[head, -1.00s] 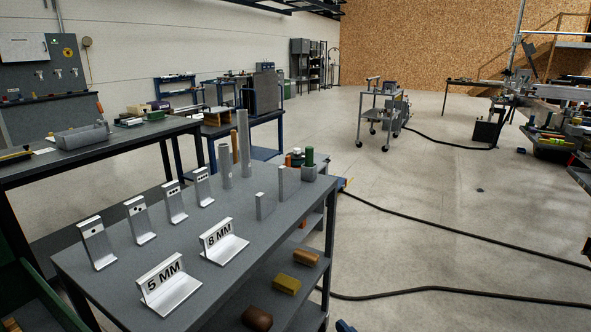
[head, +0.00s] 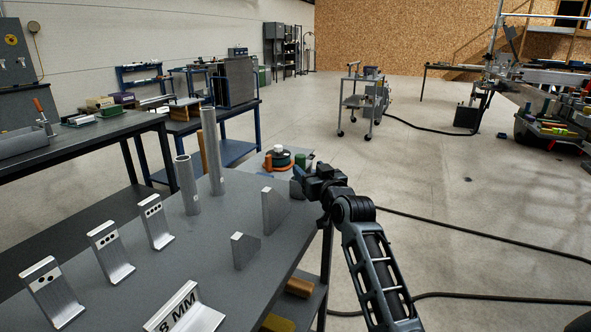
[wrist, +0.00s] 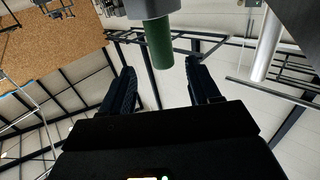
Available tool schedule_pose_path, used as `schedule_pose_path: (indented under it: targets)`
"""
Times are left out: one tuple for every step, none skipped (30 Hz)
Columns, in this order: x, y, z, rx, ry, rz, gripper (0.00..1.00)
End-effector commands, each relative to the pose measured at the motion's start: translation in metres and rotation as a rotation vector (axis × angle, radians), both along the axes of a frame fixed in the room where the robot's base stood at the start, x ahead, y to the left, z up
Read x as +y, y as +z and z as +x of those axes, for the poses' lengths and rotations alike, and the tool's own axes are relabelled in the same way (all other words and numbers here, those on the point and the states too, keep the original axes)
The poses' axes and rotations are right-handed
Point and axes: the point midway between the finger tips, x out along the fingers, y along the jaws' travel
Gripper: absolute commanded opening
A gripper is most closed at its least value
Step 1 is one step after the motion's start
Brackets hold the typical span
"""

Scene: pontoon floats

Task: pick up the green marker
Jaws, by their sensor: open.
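The green marker (wrist: 158,44) is a plain green cylinder seated in a grey block (wrist: 150,8) in the wrist view, which looks upside down. In the head view the marker (head: 300,160) shows as a small green patch at the table's far right corner, partly hidden behind my gripper. My gripper (head: 302,180) is at that corner, its fingers toward the block. In the wrist view my gripper (wrist: 161,68) is open, with a finger on each side of the marker's line and gaps on both sides. It holds nothing.
Two grey tubes (head: 188,185) (head: 212,150) stand left of the gripper, and two metal wedges (head: 244,250) (head: 274,210) stand nearer.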

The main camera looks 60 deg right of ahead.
Motion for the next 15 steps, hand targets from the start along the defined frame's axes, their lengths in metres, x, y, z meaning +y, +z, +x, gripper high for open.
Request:
schedule_pose_path:
  targets:
    - [-0.004, 0.002, 0.005, 0.000, 0.000, 0.000, 0.61]
    - [-0.006, 0.002, 0.007, -0.001, 0.000, -0.001, 0.61]
    - [-0.009, 0.001, 0.010, 0.000, 0.000, 0.000, 0.61]
    - [-0.010, 0.002, 0.012, -0.001, 0.000, -0.001, 0.61]
    - [-0.012, 0.002, 0.014, -0.001, -0.001, -0.001, 0.61]
    - [-0.014, 0.003, 0.017, -0.001, -0.001, -0.001, 0.61]
    - [-0.016, 0.004, 0.020, -0.001, -0.001, -0.001, 0.61]
    - [-0.018, 0.004, 0.023, 0.001, 0.000, -0.001, 0.61]
    - [-0.022, 0.006, 0.028, 0.001, 0.000, -0.001, 0.61]
    - [-0.025, 0.006, 0.032, 0.000, 0.000, -0.001, 0.61]
    - [-0.028, 0.007, 0.036, 0.000, 0.000, -0.001, 0.61]
    - [-0.031, 0.007, 0.040, 0.001, -0.001, -0.001, 0.61]
    - [-0.034, 0.006, 0.043, 0.000, -0.001, 0.000, 0.61]
    - [-0.036, 0.005, 0.046, 0.000, -0.001, 0.000, 0.61]
    - [-0.038, 0.005, 0.049, -0.001, -0.001, -0.001, 0.61]
